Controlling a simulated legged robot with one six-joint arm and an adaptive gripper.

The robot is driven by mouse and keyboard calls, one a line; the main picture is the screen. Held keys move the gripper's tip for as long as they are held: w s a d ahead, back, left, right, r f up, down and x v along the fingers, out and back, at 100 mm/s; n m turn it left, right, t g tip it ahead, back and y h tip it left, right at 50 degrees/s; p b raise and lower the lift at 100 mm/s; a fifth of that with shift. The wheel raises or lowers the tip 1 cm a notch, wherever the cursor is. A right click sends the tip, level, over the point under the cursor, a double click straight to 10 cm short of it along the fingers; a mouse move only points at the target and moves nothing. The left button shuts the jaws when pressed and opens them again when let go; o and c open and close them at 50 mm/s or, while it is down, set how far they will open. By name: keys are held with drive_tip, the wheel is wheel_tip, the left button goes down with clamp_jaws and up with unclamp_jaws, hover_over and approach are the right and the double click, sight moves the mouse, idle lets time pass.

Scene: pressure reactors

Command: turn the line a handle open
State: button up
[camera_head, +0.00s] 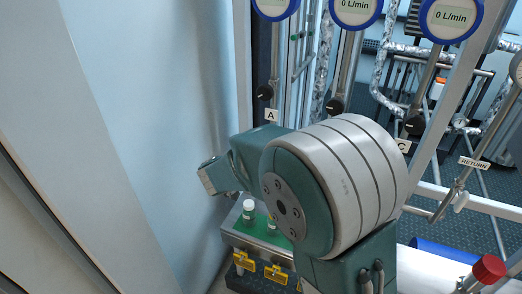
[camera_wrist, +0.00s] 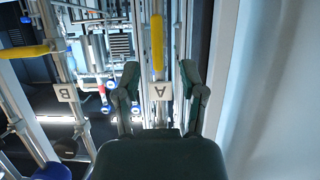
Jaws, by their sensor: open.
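In the wrist view, which is upside down, the yellow line A handle (camera_wrist: 157,42) lies lengthwise along its pipe, just by the white A label (camera_wrist: 159,91). My gripper (camera_wrist: 159,76) is open and empty, with one finger on each side of the A label. The handle's near end lies between the fingertips in the picture, with a gap on both sides. I cannot tell how far away it is in depth. In the head view the A label (camera_head: 271,115) shows above my arm.
Line B's yellow handle (camera_wrist: 25,51) lies crosswise, near the B label (camera_wrist: 67,92). Blue flow meters (camera_head: 355,10) reading 0 L/min stand along the top. A bench with a green top (camera_head: 262,234) holds small vials. A pale wall (camera_head: 175,90) is close on the left.

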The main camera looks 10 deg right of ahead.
drive_tip(key=v, duration=0.5)
drive_tip(key=shift+s+a, duration=0.1)
drive_tip(key=shift+a, duration=0.05)
drive_tip(key=s+a+r+n+t+y, duration=0.2)
drive_tip(key=s+r+n+y, duration=0.45)
drive_tip(key=r+y, duration=0.35)
drive_tip(key=s+d+f+g, duration=0.2)
drive_tip(key=s+d, duration=0.1)
drive_tip(key=s, duration=0.4)
drive_tip(key=s+d+f+g+h, duration=0.1)
drive_tip(key=s+d+f+g, duration=0.1)
drive_tip(key=s, duration=0.5)
drive_tip(key=s+d+f+g+h, duration=0.1)
drive_tip(key=s+d+g, duration=0.2)
drive_tip(key=s, duration=0.4)
drive_tip(key=shift+d+f, duration=0.4)
drive_tip(key=shift+d, duration=0.1)
drive_tip(key=shift+s+n, duration=0.15)
drive_tip(key=shift+n, duration=0.1)
